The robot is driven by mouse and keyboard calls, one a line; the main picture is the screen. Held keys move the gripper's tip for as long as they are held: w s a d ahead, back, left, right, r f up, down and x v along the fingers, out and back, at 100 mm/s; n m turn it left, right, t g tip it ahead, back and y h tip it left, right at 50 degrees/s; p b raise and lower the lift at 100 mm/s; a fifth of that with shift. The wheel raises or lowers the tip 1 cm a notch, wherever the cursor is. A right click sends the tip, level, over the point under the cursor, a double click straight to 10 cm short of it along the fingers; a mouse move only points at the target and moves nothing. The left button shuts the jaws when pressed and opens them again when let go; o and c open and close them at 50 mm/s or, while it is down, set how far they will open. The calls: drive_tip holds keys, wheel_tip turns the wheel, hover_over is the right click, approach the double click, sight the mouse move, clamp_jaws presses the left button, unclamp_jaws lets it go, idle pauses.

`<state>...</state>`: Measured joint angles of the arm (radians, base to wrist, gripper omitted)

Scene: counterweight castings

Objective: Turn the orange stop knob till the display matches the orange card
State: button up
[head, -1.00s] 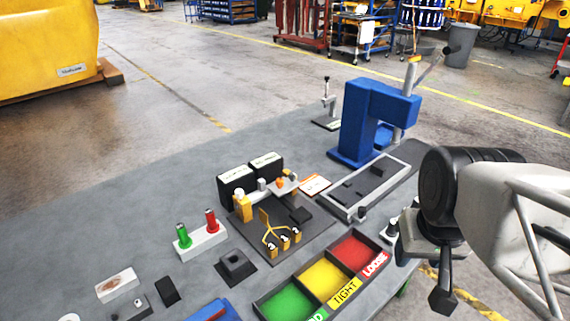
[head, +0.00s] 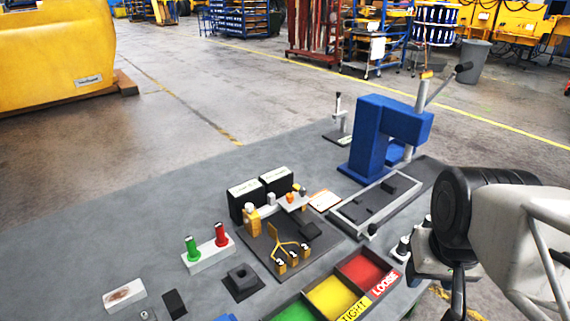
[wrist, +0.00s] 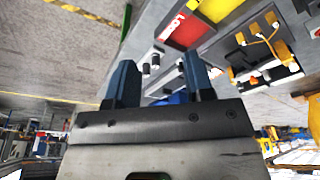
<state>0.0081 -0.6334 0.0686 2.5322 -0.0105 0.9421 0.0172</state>
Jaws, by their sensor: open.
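A small orange piece (head: 290,197), which looks like the orange stop knob, sits on a pale bracket of the dark fixture in the middle of the bench. Two black boxes with pale label strips, a left one (head: 238,207) and a right one (head: 279,186), stand behind it. I cannot read the strips or tell which is the display. An orange-edged card (head: 324,201) lies just right of the fixture; its writing is too small to read. My gripper (wrist: 157,62) is open and empty, far right of the knob by the bench's right edge; in the head view its fingers are mostly hidden.
A tray with green, yellow and red compartments (head: 330,298) lies in front of the fixture. A blue press (head: 370,145) and a grey-framed tray (head: 350,214) stand behind and right. Green and red plugs stand in a white block (head: 208,257) at left.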

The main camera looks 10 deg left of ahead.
drive_tip(key=g, duration=0.3)
hover_over(290, 195)
wheel_tip(290, 195, down, 3)
drive_tip(key=shift+d+r, duration=0.15)
drive_tip(key=shift+r, duration=0.05)
drive_tip(key=shift+w+a+f, duration=0.1)
drive_tip(key=shift+a, duration=0.1)
drive_tip(key=shift+f, duration=0.15)
drive_tip(key=shift+f, duration=3.75)
